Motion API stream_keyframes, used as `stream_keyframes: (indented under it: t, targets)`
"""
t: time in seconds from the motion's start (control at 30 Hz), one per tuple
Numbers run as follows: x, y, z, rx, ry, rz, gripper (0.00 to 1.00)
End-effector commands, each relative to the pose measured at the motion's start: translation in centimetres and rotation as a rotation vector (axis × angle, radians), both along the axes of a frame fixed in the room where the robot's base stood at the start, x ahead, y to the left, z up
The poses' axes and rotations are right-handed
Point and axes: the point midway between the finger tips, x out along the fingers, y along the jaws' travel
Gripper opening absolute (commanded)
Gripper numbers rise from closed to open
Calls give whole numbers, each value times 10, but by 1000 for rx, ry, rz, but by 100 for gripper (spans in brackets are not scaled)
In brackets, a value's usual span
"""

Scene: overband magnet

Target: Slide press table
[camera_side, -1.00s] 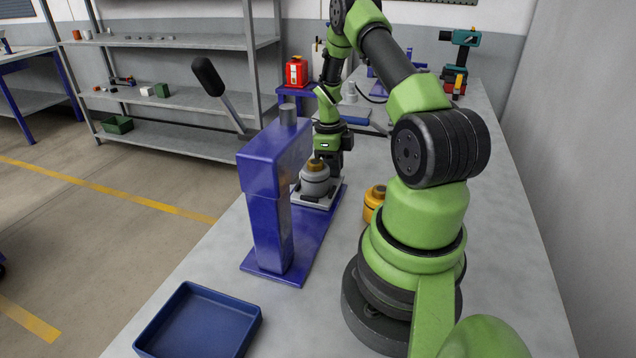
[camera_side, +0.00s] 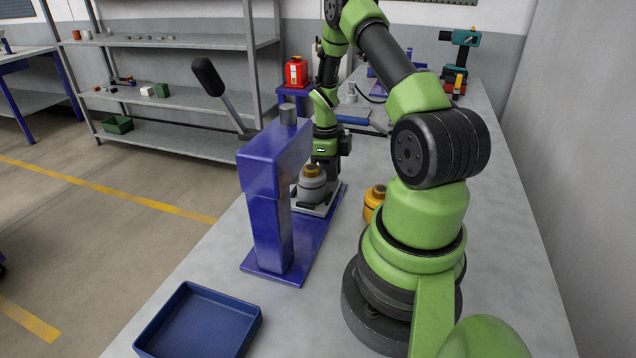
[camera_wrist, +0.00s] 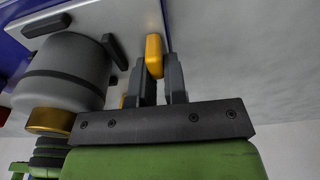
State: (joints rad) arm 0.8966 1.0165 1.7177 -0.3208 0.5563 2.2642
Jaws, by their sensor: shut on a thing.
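The blue press (camera_side: 275,185) stands on the bench with its black-knobbed lever (camera_side: 208,76) raised to the left. Its pale sliding table (camera_side: 322,208) lies on the blue base, partly hidden behind the press column. A grey cylinder with a brass top (camera_side: 311,186) stands on the table between dark blocks; it also shows in the wrist view (camera_wrist: 62,70). My gripper (camera_wrist: 160,72) is at the table's edge, beside the cylinder. Its fingers are shut on a yellow handle (camera_wrist: 154,56) there. In the side view the fingertips are hardly visible.
A yellow-orange part (camera_side: 374,200) stands on the bench between the press and my base. An empty blue tray (camera_side: 200,322) lies at the near left. A red container (camera_side: 296,72) and a drill (camera_side: 458,55) stand farther back. The bench's right side is clear.

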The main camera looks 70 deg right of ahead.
Motion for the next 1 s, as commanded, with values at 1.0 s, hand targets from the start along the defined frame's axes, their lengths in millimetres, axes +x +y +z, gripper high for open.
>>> stream_keyframes:
  t: [1.0]
  targets:
    - [1, 31, 0, -2, -2, 2, 0]
